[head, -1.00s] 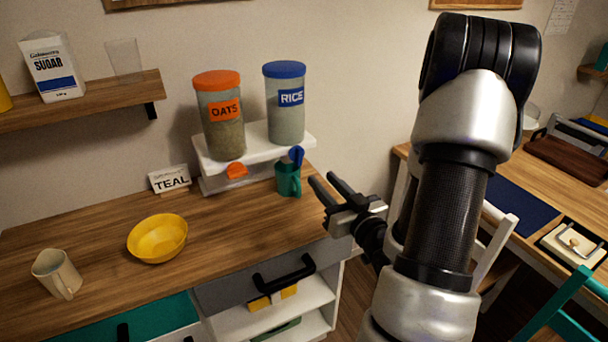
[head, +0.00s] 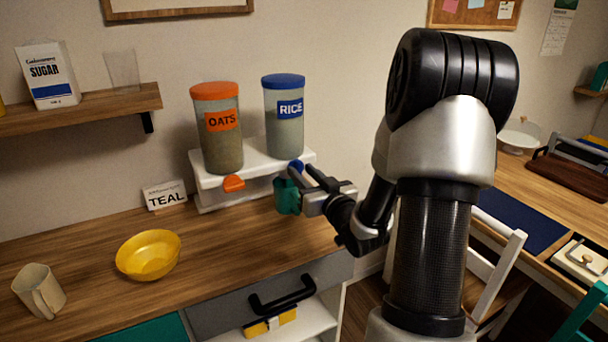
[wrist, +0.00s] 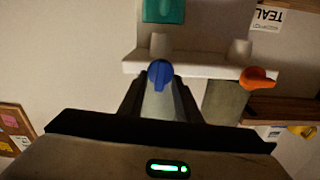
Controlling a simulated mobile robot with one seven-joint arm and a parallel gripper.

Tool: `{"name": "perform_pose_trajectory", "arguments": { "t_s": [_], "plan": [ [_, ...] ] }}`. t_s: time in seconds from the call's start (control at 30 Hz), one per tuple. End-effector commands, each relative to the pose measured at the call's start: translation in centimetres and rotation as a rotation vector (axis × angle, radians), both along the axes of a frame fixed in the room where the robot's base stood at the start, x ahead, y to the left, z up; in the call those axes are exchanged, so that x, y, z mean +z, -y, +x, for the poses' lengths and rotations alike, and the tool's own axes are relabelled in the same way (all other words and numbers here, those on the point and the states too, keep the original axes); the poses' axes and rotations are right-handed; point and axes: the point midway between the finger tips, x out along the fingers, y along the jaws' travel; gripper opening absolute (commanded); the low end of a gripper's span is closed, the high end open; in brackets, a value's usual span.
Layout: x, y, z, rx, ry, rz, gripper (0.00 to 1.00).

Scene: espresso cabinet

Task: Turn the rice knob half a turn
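The blue rice knob (head: 296,166) is on the front of the white dispenser stand, below the blue-lidded rice canister (head: 285,130). In the wrist view the blue knob (wrist: 160,74) appears between the tips of my gripper (wrist: 160,84). The fingers are apart, with a gap between them; I cannot tell whether they touch the knob. In the head view my gripper (head: 302,177) reaches in from the right and partly hides the knob. A teal mug (head: 286,198) stands below the knob, partly behind the gripper; it also shows in the wrist view (wrist: 163,10).
The orange oats knob (head: 233,184) sits left of the rice knob, under the oats canister (head: 222,150). The white stand (head: 212,182) holds both canisters. A TEAL card (head: 165,195), yellow bowl (head: 148,255) and beige mug (head: 39,290) stand to the left.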

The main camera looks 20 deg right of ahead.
Motion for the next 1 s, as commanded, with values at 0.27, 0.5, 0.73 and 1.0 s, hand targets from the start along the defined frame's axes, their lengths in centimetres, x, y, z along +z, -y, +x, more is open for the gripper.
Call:
{"name": "perform_pose_trajectory", "arguments": {
  "t_s": [0.27,0.5,0.73,1.0],
  "plan": [
    [-0.02,-0.01,-0.03,0.0,0.0,0.0,0.12],
    [-0.03,-0.01,-0.05,0.0,0.0,0.001,0.0],
    [-0.02,0.04,-0.06,0.0,-0.003,0.046,0.0],
    [-0.01,0.11,-0.06,0.0,-0.007,0.218,0.0]
  ]
}}
